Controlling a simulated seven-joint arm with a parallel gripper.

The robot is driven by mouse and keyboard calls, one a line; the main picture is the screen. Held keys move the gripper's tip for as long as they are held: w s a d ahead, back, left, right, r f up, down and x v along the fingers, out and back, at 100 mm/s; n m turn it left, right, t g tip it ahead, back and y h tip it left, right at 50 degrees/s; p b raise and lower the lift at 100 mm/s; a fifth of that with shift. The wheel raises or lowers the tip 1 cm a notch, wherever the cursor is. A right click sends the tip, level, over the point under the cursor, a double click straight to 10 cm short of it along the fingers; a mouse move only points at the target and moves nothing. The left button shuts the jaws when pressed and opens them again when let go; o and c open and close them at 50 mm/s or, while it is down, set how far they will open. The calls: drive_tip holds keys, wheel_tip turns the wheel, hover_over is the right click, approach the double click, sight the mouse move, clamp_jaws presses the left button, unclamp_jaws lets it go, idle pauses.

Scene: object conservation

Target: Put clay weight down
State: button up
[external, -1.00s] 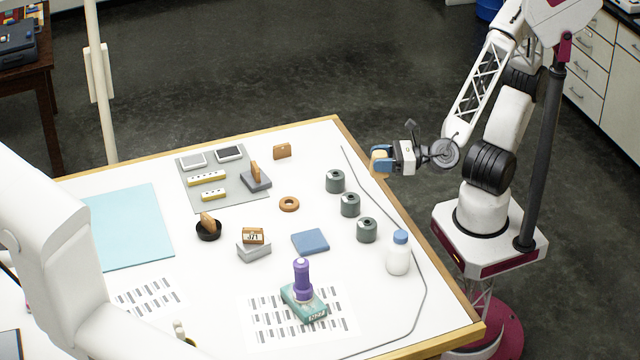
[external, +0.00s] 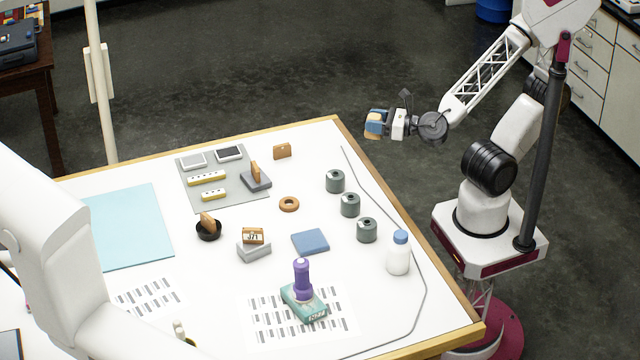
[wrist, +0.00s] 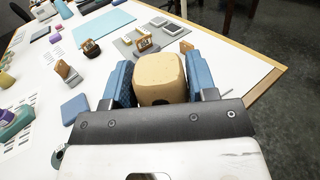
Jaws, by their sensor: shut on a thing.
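My gripper (external: 375,124) is shut on a tan rounded block, likely the clay weight (wrist: 160,78), which sits between the two blue fingers in the wrist view. In the external view the gripper and block are held up in the air around the table's right edge. Brown pieces are on the table: one at the back (external: 282,151), one on a dark grey block (external: 255,171), a ring (external: 289,204), one on a light grey box (external: 252,235) and one in a black bowl (external: 207,219).
Three grey-green cylinders (external: 350,205) stand in a row along the right. A blue square pad (external: 310,241), a white bottle (external: 398,258) and a purple object (external: 302,278) on a teal box are nearer. A grey mat (external: 235,192) holds small devices. The white table (external: 320,155) is clear at its back right.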

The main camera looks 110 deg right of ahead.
drive_tip(key=shift+s+d+f+m+g+h, duration=0.7)
drive_tip(key=shift+s+d+m+g+h, duration=0.55)
drive_tip(key=shift+s+d, duration=2.7)
wheel_tip(320, 180, down, 11)
drive_tip(key=shift+w+d, duration=0.3)
drive_tip(key=shift+w, duration=0.05)
drive_tip(key=shift+w, duration=0.1)
drive_tip(key=w+d, duration=0.1)
drive_tip(key=w, duration=0.4)
drive_tip(key=w+d+f, duration=0.1)
drive_tip(key=w+d, duration=0.1)
drive_tip(key=w, duration=0.3)
drive_tip(key=w+d, duration=0.2)
drive_tip(key=w, duration=0.3)
drive_tip(key=shift+d+f, duration=0.15)
drive_tip(key=shift+f, duration=0.1)
drive_tip(key=shift+f, duration=0.1)
drive_tip(key=shift+f, duration=1.65)
drive_tip(key=shift+f, duration=0.15)
